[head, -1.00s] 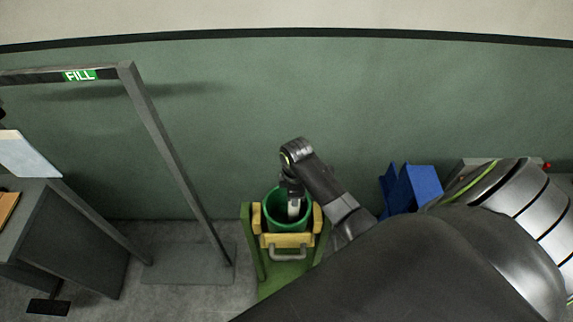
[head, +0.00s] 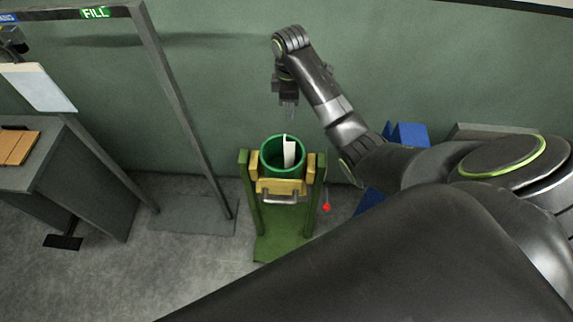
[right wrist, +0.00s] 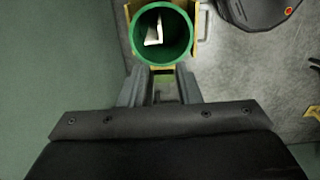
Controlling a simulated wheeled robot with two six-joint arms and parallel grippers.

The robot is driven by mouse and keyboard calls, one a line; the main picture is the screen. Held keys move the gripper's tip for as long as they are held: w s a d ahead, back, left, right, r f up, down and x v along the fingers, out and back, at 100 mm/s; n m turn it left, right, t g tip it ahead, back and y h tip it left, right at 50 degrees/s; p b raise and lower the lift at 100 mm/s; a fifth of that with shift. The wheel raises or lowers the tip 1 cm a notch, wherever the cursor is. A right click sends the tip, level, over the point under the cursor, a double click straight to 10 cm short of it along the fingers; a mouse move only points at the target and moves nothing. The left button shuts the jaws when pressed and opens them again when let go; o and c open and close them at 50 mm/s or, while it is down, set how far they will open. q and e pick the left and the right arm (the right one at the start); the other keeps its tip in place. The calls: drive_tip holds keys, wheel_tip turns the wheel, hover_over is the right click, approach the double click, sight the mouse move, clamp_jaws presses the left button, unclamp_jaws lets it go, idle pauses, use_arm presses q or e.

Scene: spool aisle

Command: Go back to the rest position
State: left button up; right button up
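My right gripper (head: 287,108) hangs in the air above and slightly behind a green round bin (head: 268,165) in the head view. In the right wrist view its two fingers (right wrist: 162,80) stand apart with nothing visible between them. The green bin (right wrist: 141,57) lies beyond the fingertips there, with a white strip-like piece (right wrist: 154,32) inside it. The white piece (head: 289,151) also shows upright in the bin in the head view. My left gripper is not in view.
The bin sits in a yellow and green stand (head: 253,215) with a metal handle (head: 281,198). A grey frame with a FILL sign (head: 95,13) and a dark cabinet (head: 85,185) stand to the left. Blue pieces (head: 408,134) are by the wall.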

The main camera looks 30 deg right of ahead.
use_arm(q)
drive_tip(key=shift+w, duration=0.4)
use_arm(e)
drive_tip(key=shift+r, duration=0.6)
drive_tip(key=shift+w, duration=0.1)
drive_tip(key=shift+f, duration=0.15)
